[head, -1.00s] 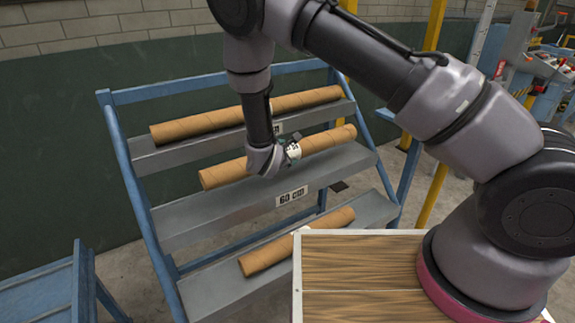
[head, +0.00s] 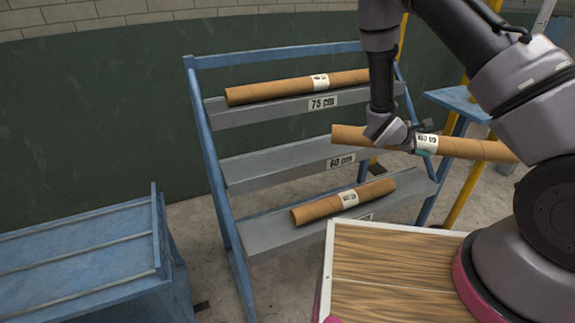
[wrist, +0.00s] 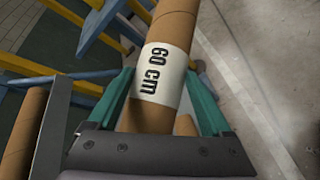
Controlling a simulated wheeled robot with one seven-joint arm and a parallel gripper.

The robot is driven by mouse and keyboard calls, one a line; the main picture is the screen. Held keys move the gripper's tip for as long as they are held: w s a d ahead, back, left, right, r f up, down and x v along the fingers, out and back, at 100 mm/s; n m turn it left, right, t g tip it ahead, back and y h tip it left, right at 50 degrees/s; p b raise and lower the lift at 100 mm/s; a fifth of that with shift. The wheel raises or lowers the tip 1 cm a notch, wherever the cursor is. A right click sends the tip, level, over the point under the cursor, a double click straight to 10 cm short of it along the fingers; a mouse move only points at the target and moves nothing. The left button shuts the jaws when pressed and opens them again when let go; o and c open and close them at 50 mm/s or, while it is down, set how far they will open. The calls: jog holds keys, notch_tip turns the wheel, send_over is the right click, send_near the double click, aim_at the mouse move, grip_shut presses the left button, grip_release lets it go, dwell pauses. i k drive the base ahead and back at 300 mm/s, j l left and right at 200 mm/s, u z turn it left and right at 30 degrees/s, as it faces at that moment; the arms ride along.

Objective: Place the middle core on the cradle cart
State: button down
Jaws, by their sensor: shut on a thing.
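The middle core (head: 465,148) is a long brown cardboard tube with a white "60 cm" label. My gripper (head: 424,140) is shut around it at the label and holds it off the rack, in front of the rack's right side. In the wrist view, the green fingers of my gripper (wrist: 168,98) sit on both sides of the core (wrist: 166,35), beside the label. A blue cart (head: 95,262) with a ridged top, which looks like the cradle cart, stands at the lower left. Its top is empty where visible, and its left part is cut off.
The blue rack (head: 215,165) holds the 75 cm core (head: 290,88) on its top shelf and a shorter core (head: 335,204) on its bottom shelf. The middle shelf (head: 270,166) is bare. Free floor (head: 205,240) lies between rack and cart.

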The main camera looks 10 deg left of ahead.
aim_at(46, 283)
jog(key=k+j, duration=0.2)
jog(key=j, duration=0.35)
jog(key=k+j, duration=0.2)
jog(key=j, duration=0.35)
jog(key=k+j, duration=0.2)
jog(key=j, duration=0.3)
jog(key=k+j, duration=0.2)
jog(key=j, duration=0.35)
jog(key=k+j, duration=0.2)
jog(key=j, duration=0.35)
jog(key=k+j, duration=0.25)
jog(key=j, duration=0.3)
jog(key=k+j, duration=0.2)
jog(key=j, duration=0.35)
jog(key=k+j, duration=0.2)
jog(key=j, duration=0.35)
